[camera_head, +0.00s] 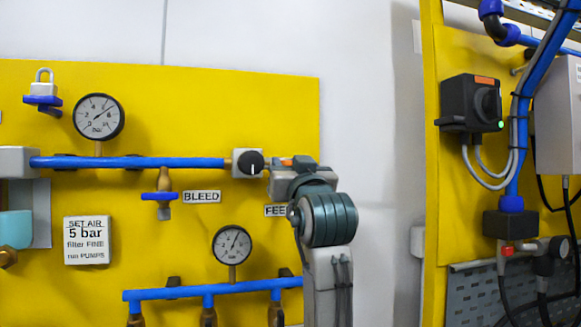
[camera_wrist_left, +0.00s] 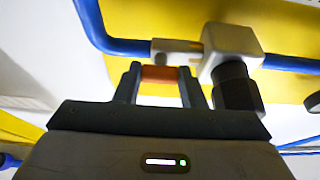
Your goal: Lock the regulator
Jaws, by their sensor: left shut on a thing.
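A pale grey block with a round black knob (camera_head: 250,163), which looks like the regulator, sits at the right end of the upper blue pipe. The orange piece also shows small in the head view (camera_head: 287,162). My right gripper is out of view.
Two pressure gauges (camera_head: 98,115) (camera_head: 232,244) stand on the yellow panel (camera_head: 190,95). A padlock (camera_head: 42,88) is at upper left. A "BLEED" label (camera_head: 202,197) is below the pipe (camera_head: 130,162). A black switch box (camera_head: 471,104) is on the right panel.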

